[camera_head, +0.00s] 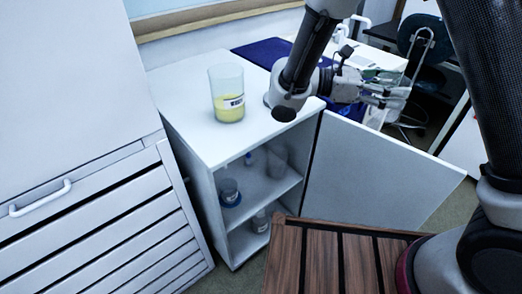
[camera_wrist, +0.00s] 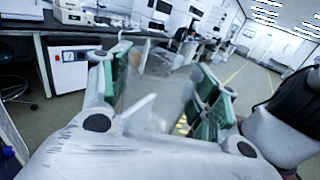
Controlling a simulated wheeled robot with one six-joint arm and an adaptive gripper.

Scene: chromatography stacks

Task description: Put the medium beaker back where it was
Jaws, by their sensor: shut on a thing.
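My gripper (camera_head: 388,97) is at the right of the cabinet top in the head view, pointing right. In the wrist view my gripper (camera_wrist: 163,95) has its green pads on either side of a clear, empty-looking glass beaker (camera_wrist: 160,98), and is shut on it. The held beaker is hard to make out in the head view. A tall beaker with yellow liquid (camera_head: 228,95) stands upright on the white cabinet top. The cabinet (camera_head: 185,98) is open at the front, and a clear glass vessel (camera_head: 277,158) stands on its upper shelf.
The cabinet door (camera_head: 375,185) stands swung open to the right. Blue-based glassware (camera_head: 230,192) and a bottle (camera_head: 261,222) stand inside. A drawer unit (camera_head: 100,225) is at left. A dark blue mat (camera_head: 262,52) lies behind, and a chair (camera_head: 425,45) stands at the back right.

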